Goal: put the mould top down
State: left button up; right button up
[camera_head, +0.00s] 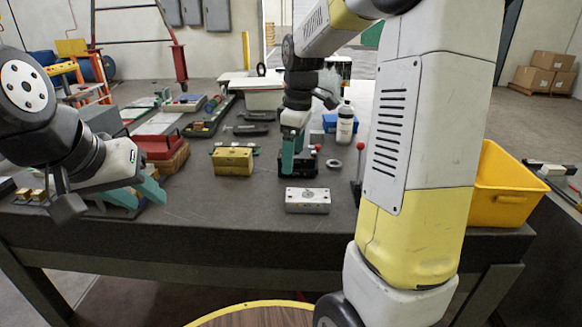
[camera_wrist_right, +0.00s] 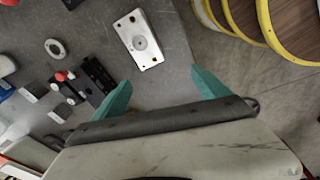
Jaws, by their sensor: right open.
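A silver rectangular mould plate (camera_head: 307,200) with a round centre piece and corner holes lies flat on the grey table near its front edge. It also shows in the right wrist view (camera_wrist_right: 126,32). I cannot tell whether it is the mould top. My right gripper (camera_head: 292,155) points down behind the plate, by a black block; its open fingers (camera_wrist_right: 163,90) have only bare table between them in the wrist view, with the plate apart from them. My left gripper (camera_head: 138,196) is low over the table's left front; its teal fingers show, but their gap is unclear.
The black block (camera_wrist_right: 97,82) with a red knob stands beside the right gripper. A metal ring (camera_head: 334,164), a white bottle (camera_head: 345,124) and a red-knobbed lever (camera_head: 359,165) are nearby. A yellow block (camera_head: 233,161) sits left, a yellow bin (camera_head: 505,194) right. The front centre-left table is clear.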

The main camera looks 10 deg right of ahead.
jog(key=s+a+r+m+t, duration=0.1)
jog(key=s+m, duration=0.4)
jog(key=s, duration=0.5)
jog(key=s+a+r+m+t+y, duration=0.1)
jog(key=s+r+m+t, duration=0.3)
jog(key=s, duration=0.6)
jog(key=shift+r+m+y, duration=0.3)
jog(key=shift+r+m, duration=0.2)
jog(key=shift+m, duration=0.7)
jog(key=shift+s+d, duration=0.1)
jog(key=shift+s, duration=0.05)
